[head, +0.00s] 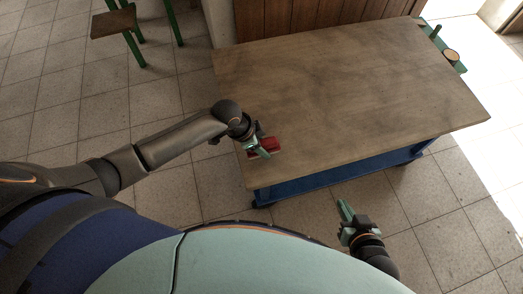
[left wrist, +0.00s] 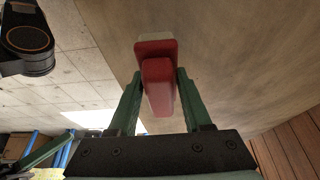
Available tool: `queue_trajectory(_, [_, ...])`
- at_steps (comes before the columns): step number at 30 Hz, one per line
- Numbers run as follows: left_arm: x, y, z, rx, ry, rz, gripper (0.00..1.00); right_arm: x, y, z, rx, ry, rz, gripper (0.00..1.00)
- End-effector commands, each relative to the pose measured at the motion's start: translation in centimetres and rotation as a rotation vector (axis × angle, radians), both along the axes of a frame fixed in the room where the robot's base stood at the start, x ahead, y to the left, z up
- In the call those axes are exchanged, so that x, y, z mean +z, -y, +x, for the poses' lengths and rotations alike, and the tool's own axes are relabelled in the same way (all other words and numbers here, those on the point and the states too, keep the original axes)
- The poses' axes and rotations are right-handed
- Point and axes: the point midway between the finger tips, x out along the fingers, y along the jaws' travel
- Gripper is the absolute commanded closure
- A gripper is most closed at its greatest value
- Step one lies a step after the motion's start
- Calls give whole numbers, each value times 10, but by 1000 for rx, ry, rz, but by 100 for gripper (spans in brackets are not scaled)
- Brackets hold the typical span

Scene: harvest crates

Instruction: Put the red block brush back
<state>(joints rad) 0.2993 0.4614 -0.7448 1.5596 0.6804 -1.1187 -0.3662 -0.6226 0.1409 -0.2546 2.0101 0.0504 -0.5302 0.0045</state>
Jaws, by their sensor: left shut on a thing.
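The red block brush (head: 266,146) is at the near left corner of the wooden table (head: 340,85). My left gripper (head: 260,148) is shut on it. In the left wrist view the brush (left wrist: 158,85) sits between the two green fingers (left wrist: 160,105), its red body pointing toward the camera and a paler edge at its far end. I cannot tell whether the brush touches the tabletop or is just above it. My right gripper (head: 345,210) is in front of the table's near edge, away from the brush; its finger gap is not clear.
The tabletop is otherwise bare. A green ledge (head: 440,46) with an upright peg and a round pale item (head: 452,55) is at its far right end. A blue shelf (head: 340,172) lies under the table. A green-legged stool (head: 113,22) stands at the upper left.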

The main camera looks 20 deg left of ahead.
Motion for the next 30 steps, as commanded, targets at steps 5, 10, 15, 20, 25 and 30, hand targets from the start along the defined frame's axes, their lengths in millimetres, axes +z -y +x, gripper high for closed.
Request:
queue_trajectory(5, [-28,-2,1,2,-1,0,95,-10,0,0,4,-4,-2,100])
queue_trajectory(10, [-32,-2,2,1,2,1,95,-9,0,0,4,-4,-4,100])
queue_trajectory(15, [-32,-2,1,1,2,1,95,-10,0,-3,4,-7,-2,100])
queue_trajectory(20, [-36,-2,1,0,0,1,48,-12,1,-5,2,-11,-3,100])
queue_trajectory(25, [-35,-2,1,0,0,1,28,-12,1,-6,1,-13,-4,100])
queue_trajectory(30, [-35,-2,1,0,0,1,21,-12,2,-6,1,-12,-4,100])
